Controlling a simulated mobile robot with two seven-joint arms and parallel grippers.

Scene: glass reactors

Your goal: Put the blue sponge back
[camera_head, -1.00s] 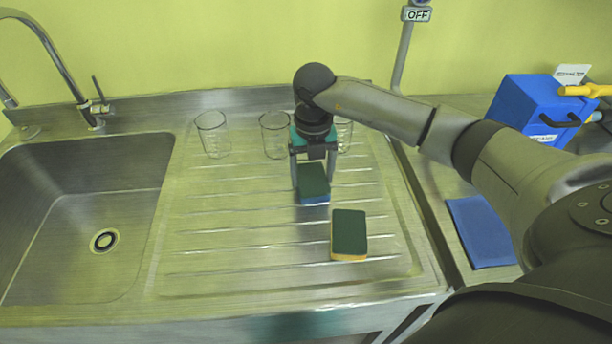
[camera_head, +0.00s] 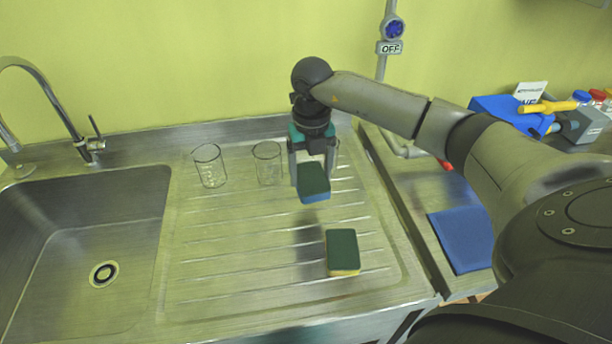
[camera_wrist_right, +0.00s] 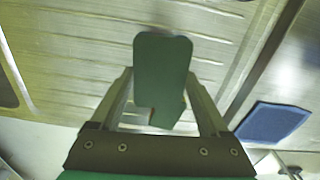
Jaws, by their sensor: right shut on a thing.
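My right gripper (camera_head: 312,178) is shut on the blue sponge (camera_head: 314,184), which has a dark green top and a blue lower layer. It holds the sponge above the ribbed drainboard. In the right wrist view the sponge (camera_wrist_right: 162,72) sits between the fingers with its green face showing. A second sponge (camera_head: 342,252), green on top and yellow below, lies on the drainboard in front of it. In the right wrist view this second sponge cannot be told apart. My left gripper is not in view.
Two glass beakers (camera_head: 209,166) (camera_head: 267,163) stand at the back of the drainboard; another is mostly hidden behind my gripper. The sink (camera_head: 60,240) is at the left. A blue cloth (camera_head: 461,239) lies on the counter at the right. The drainboard's left and front are clear.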

